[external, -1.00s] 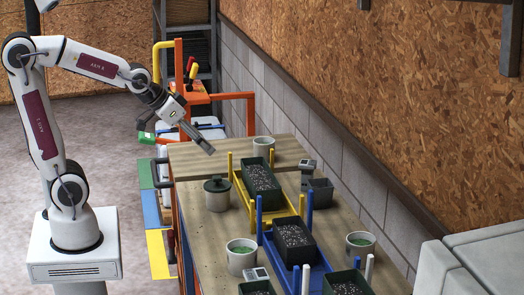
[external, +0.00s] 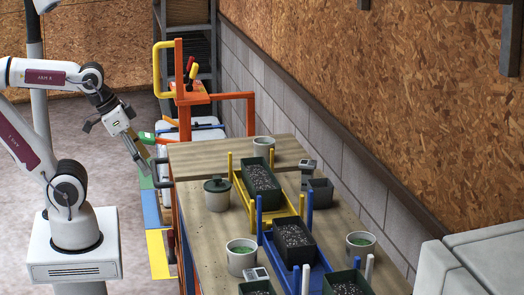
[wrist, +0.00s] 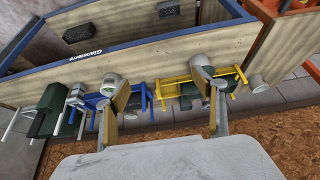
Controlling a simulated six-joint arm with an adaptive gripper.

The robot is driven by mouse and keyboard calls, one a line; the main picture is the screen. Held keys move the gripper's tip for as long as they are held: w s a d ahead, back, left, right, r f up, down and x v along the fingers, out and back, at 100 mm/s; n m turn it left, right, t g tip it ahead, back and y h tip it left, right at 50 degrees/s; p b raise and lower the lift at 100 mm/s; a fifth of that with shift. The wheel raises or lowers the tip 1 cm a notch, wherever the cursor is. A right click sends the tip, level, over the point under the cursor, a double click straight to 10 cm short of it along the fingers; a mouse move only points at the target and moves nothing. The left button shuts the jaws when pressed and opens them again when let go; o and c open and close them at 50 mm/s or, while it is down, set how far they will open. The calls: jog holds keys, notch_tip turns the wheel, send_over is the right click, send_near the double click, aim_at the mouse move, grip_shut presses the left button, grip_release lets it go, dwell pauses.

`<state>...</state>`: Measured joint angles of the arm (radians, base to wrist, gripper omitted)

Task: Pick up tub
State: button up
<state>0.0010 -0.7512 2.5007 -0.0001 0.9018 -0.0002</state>
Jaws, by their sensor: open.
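My gripper (external: 145,166) is open and empty. It hangs just left of the bench's left edge, pointing down and to the right, apart from every container. Its two fingers (wrist: 162,95) show spread apart in the wrist view. Several round pale tubs stand on the bench: a dark-lidded one (external: 217,198) at the left edge, one with green contents (external: 241,262) nearer the front, another with green contents (external: 360,250) at the right, and one at the back (external: 263,150). I cannot tell which tub the task means. Tubs also show in the wrist view, partly behind the fingers.
A dark trough of soil (external: 262,180) sits in a yellow post frame (external: 284,212); another (external: 294,238) sits in a blue frame (external: 278,267). A small dark square pot (external: 320,196) stands on the right. An orange frame (external: 232,96) rises behind the bench.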

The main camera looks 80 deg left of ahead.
jog(key=shift+o, duration=1.3)
